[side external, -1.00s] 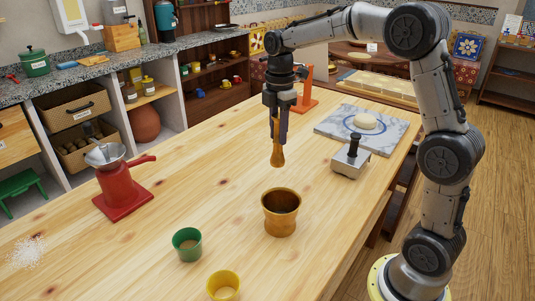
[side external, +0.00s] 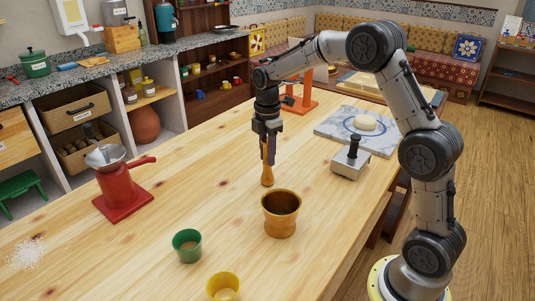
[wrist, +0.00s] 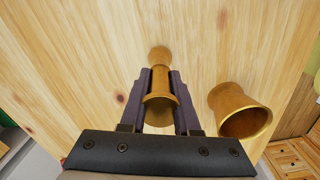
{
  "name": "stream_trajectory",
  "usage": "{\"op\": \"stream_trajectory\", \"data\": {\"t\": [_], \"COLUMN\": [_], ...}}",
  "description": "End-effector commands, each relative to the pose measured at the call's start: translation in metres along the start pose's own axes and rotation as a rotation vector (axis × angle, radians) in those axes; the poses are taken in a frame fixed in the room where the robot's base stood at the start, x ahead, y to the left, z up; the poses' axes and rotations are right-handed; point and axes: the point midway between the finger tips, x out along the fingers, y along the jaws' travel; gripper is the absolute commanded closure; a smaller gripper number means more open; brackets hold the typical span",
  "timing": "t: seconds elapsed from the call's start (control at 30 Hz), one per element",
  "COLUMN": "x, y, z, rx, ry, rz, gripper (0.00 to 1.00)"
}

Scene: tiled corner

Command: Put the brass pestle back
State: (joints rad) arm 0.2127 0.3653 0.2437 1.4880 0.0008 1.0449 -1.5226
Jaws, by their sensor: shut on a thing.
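My gripper (side external: 268,157) is shut on the brass pestle (side external: 267,176), which hangs upright with its rounded end down. In the side external view the pestle is just behind and left of the brass mortar (side external: 282,225), outside its rim. I cannot tell whether its lower end touches the table. In the wrist view the pestle (wrist: 160,100) is between the two dark fingers (wrist: 160,82), its round end beyond them. The mortar (wrist: 236,106) stands apart to the right, its mouth open. The gripper hides part of the pestle's shaft.
A green cup (side external: 187,252) and a yellow cup (side external: 223,291) stand in front. A red device (side external: 118,185) is at left. A grey metal tool (side external: 350,163) and a marble board (side external: 335,126) with dough are right. The wooden table (side external: 200,170) is clear left of the pestle.

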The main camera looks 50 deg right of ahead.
Motion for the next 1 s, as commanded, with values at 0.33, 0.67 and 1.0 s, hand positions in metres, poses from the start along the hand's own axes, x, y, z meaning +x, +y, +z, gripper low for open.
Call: {"op": "stream_trajectory", "data": {"t": [0.33, 0.67, 1.0], "x": [0.003, 0.002, -0.049], "y": [0.000, 0.000, 0.001], "z": [0.000, 0.000, 0.000], "rx": [0.000, 0.000, 0.000], "ry": [0.000, 0.000, 0.000], "rz": [0.000, 0.001, 0.006], "gripper": [0.43, 0.40, 0.40]}}
